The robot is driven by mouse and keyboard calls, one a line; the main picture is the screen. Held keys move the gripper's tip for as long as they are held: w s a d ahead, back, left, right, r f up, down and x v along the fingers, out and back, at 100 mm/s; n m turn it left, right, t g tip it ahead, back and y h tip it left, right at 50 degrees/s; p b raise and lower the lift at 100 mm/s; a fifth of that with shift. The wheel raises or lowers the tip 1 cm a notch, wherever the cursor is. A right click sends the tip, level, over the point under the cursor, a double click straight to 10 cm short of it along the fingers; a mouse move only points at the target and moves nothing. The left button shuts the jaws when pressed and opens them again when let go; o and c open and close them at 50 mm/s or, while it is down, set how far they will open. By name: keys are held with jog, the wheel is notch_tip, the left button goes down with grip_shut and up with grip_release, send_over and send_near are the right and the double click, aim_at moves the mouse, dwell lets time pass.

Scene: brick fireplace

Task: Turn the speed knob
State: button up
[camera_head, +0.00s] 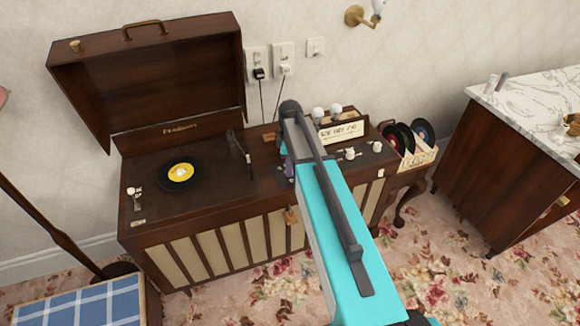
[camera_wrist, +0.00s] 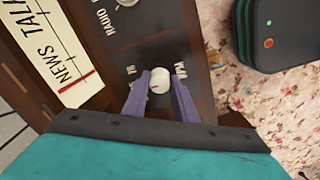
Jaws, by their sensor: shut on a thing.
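The speed knob (camera_wrist: 158,80) is a round white knob on the dark panel, with "78" and "RPM" printed beside it in the wrist view. My gripper (camera_wrist: 161,84) is shut on it, with one purple finger on each side of the knob. In the head view, my gripper (camera_head: 289,168) is down at the console (camera_head: 215,222), just left of the radio dial (camera_head: 341,132). The speed knob is hidden there behind my gripper and arm.
A record (camera_head: 180,173) lies on the turntable at left, under the raised lid (camera_head: 160,75). Two white knobs, one nearer (camera_head: 350,153) and one farther right (camera_head: 377,147), stand on the radio panel. Records in a rack (camera_head: 420,157) stand right of the console.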

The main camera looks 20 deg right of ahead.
dwell(0.3)
jog(key=o, duration=1)
jog(key=shift+o, duration=0.2)
jog(key=shift+r, duration=0.1)
notch_tip(320, 180, up, 14)
jog(key=b, duration=0.1)
jog(key=shift+b, duration=0.4)
jog(key=shift+f, duration=0.2)
